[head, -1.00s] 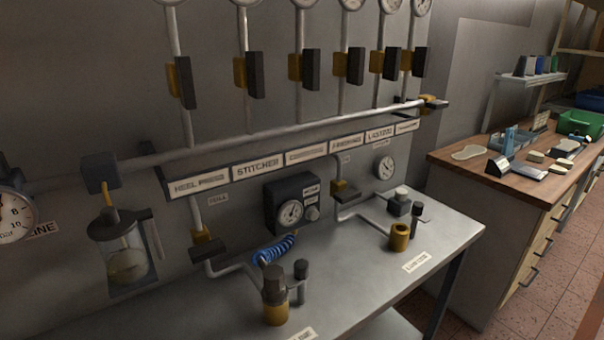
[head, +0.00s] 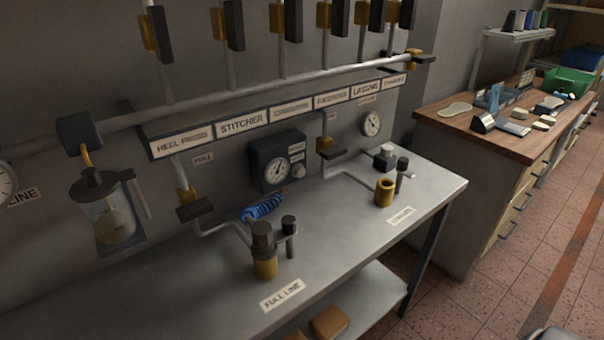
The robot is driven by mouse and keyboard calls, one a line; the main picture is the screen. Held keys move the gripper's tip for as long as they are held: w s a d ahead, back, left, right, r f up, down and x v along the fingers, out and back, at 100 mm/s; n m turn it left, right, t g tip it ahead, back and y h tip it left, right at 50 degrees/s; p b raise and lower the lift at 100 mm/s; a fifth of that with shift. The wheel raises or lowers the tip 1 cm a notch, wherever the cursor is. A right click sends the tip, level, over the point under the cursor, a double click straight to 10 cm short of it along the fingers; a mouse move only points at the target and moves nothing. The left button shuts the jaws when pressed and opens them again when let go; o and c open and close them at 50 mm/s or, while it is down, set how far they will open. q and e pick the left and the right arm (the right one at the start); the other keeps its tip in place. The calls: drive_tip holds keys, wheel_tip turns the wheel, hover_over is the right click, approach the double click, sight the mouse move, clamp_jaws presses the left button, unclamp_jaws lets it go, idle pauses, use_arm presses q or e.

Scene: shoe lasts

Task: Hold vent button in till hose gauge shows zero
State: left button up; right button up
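A dark box (head: 278,160) on the wall behind the metal bench carries a round white dial (head: 276,172), which looks like the hose gauge. Its needle reading is too small to tell. A small round light knob (head: 298,171) beside the dial, under two small labels, may be the vent button. A blue coiled hose (head: 263,208) lies below the box, running toward a brass and dark coupling (head: 264,250) near the "FULL LINE" label (head: 283,295). Neither gripper shows in the head view, and nothing touches the box.
An open-topped brass fitting (head: 384,193) stands farther right on the bench (head: 345,230). A small gauge (head: 371,123) is on the wall behind. A glass jar (head: 112,215) hangs at left. A wooden-topped workbench (head: 450,115) stands right, with clear tiled floor (head: 510,270) before it.

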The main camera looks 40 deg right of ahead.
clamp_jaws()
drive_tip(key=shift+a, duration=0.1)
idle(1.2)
